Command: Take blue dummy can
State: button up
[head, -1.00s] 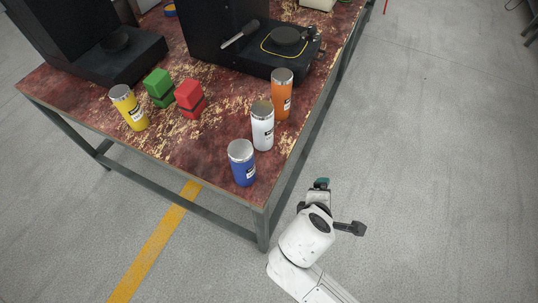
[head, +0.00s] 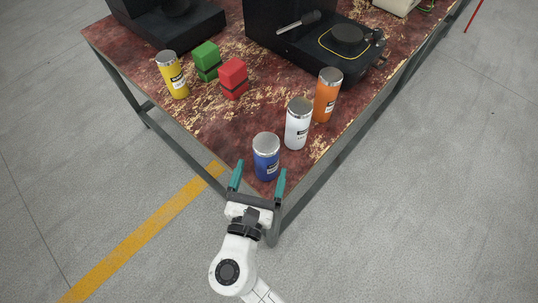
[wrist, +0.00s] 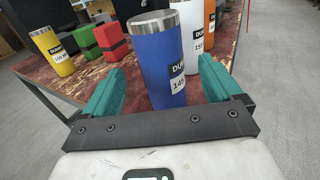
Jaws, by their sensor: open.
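The blue dummy can (head: 266,160) stands upright near the front corner of the worn red table (head: 205,117). It has a silver top and a white label. My gripper (head: 258,178) is open at that corner, with its teal fingers pointing at the can, one toward each side. In the wrist view the blue can (wrist: 155,65) stands between and just beyond the open fingers (wrist: 160,85), its lower part reaching down toward the gripper's dark crossbar. I cannot tell whether either finger touches it.
A white can (head: 298,127) stands close behind the blue one to the right, then an orange can (head: 327,98). A yellow can (head: 173,77), a green block (head: 206,58) and a red block (head: 233,80) are farther left. A black machine (head: 330,40) stands behind.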

aim_at(268, 148)
jog(key=w, duration=0.5)
jog(key=w+d, duration=0.1)
jog(key=w, duration=0.1)
jog(key=shift+w+d, duration=0.1)
jog(key=shift+w, duration=0.1)
jog(key=c, duration=1.2)
